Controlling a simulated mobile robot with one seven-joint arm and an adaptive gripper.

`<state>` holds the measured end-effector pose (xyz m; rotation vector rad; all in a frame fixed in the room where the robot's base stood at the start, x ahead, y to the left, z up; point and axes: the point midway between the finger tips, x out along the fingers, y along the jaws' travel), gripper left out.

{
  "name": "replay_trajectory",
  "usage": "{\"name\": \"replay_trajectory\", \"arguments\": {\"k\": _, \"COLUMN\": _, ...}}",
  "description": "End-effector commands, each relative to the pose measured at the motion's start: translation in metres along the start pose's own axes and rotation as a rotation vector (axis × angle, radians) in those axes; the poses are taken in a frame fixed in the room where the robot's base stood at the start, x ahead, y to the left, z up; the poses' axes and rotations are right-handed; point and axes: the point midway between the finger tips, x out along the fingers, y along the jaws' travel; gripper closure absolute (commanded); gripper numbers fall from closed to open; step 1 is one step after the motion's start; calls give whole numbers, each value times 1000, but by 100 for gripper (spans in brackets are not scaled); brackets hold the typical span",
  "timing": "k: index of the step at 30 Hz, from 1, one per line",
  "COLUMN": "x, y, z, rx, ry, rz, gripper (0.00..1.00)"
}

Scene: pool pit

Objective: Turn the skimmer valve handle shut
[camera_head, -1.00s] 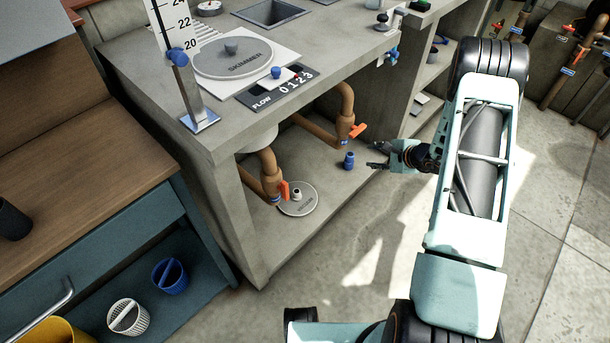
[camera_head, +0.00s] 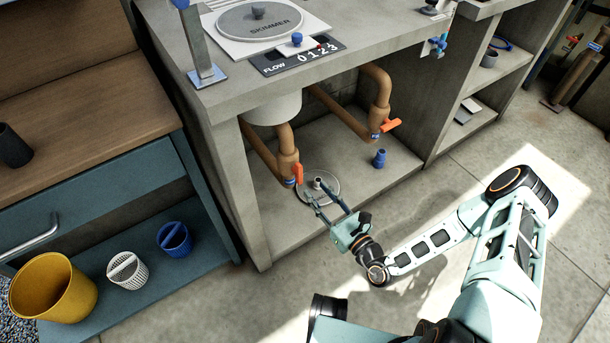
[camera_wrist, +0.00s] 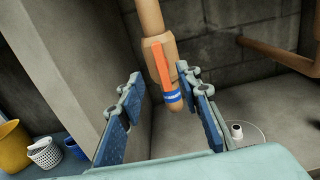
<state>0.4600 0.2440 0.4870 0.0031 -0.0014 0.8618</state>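An orange valve handle (camera_head: 299,174) points up and down on the left brown pipe (camera_head: 287,150) under the skimmer unit. A second orange handle (camera_head: 391,125) lies nearly level on the right pipe. Which one is the skimmer valve is not labelled in view. My gripper (camera_head: 323,207) is open and empty, low in front of the left valve. In the wrist view the left handle (camera_wrist: 160,62) and its blue-striped end (camera_wrist: 173,96) show beyond and between my open fingers (camera_wrist: 160,110), not touched as far as I can see. The skimmer lid (camera_head: 258,20) is on the counter above.
A round grey floor plate (camera_head: 331,183) with a pale fitting lies below the left valve. A blue fitting (camera_head: 379,159) stands to its right. The concrete side wall (camera_head: 235,190) bounds the bay at left. Baskets and a yellow bucket (camera_head: 53,287) sit further left.

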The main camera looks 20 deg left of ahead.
Motion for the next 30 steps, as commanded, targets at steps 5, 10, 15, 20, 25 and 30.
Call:
{"name": "replay_trajectory", "arguments": {"k": 5, "x": 36, "y": 1, "z": -3, "rx": -3, "ry": -1, "rz": 4, "gripper": 68}}
{"name": "replay_trajectory", "arguments": {"k": 10, "x": 65, "y": 1, "z": -2, "rx": -3, "ry": 0, "rz": 4, "gripper": 68}}
{"name": "replay_trajectory", "arguments": {"k": 15, "x": 83, "y": 1, "z": -2, "rx": -3, "ry": 2, "rz": 4, "gripper": 68}}
{"name": "replay_trajectory", "arguments": {"k": 20, "x": 88, "y": 0, "z": -1, "rx": -2, "ry": 2, "rz": 3, "gripper": 68}}
{"name": "replay_trajectory", "arguments": {"k": 25, "x": 88, "y": 0, "z": -1, "rx": -2, "ry": 2, "rz": 3, "gripper": 68}}
{"name": "replay_trajectory", "arguments": {"k": 30, "x": 88, "y": 0, "z": -1, "rx": -2, "ry": 2, "rz": 3, "gripper": 82}}
